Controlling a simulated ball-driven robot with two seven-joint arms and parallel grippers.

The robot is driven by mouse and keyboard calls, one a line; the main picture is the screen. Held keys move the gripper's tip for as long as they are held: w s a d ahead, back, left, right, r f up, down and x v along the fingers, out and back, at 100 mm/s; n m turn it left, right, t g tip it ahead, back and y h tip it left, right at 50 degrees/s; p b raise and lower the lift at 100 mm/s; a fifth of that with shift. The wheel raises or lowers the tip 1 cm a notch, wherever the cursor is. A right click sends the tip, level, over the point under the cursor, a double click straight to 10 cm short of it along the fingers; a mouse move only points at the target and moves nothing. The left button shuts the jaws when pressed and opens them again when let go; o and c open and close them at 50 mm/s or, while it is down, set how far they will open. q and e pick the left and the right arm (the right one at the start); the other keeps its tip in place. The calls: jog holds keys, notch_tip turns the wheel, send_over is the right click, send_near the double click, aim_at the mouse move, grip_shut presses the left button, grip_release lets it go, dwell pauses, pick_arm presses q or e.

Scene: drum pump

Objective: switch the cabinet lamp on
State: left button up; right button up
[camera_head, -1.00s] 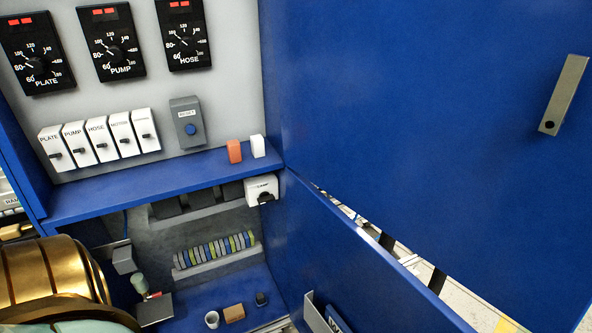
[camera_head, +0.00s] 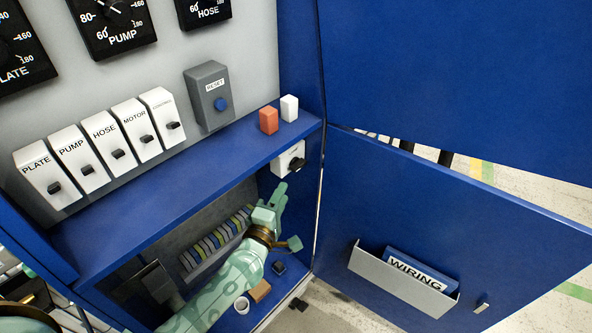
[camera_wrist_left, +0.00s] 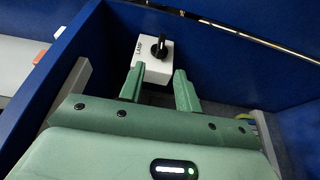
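The lamp switch is a small white box (camera_head: 285,162) under the right end of the blue shelf, by the cabinet's side wall. Its black rotary knob (camera_head: 296,164) faces out. In the left wrist view the box (camera_wrist_left: 154,70) reads LAMP, and the knob (camera_wrist_left: 160,46) stands out from it. My left gripper (camera_head: 278,194) is inside the lower compartment, just below the box. In the left wrist view its two green fingers (camera_wrist_left: 159,84) are apart, with the lower part of the box showing between them. The knob lies beyond the fingertips. Whether a finger touches the box is unclear. My right gripper is out of view.
The blue shelf (camera_head: 190,192) is above my left arm, holding an orange block (camera_head: 268,120) and a white block (camera_head: 289,108). A row of terminals (camera_head: 215,240) is behind the arm. The open lower door (camera_head: 420,210) with a WIRING pocket (camera_head: 400,282) stands at right.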

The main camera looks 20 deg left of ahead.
aim_at(297, 168)
pick_arm(q)
jog(key=w+b, duration=0.1)
jog(key=w, duration=0.4)
jog(key=w+b, duration=0.1)
jog(key=w, duration=0.4)
jog(key=shift+w+a+f, duration=0.15)
jog(key=shift+w, duration=0.25)
grip_shut()
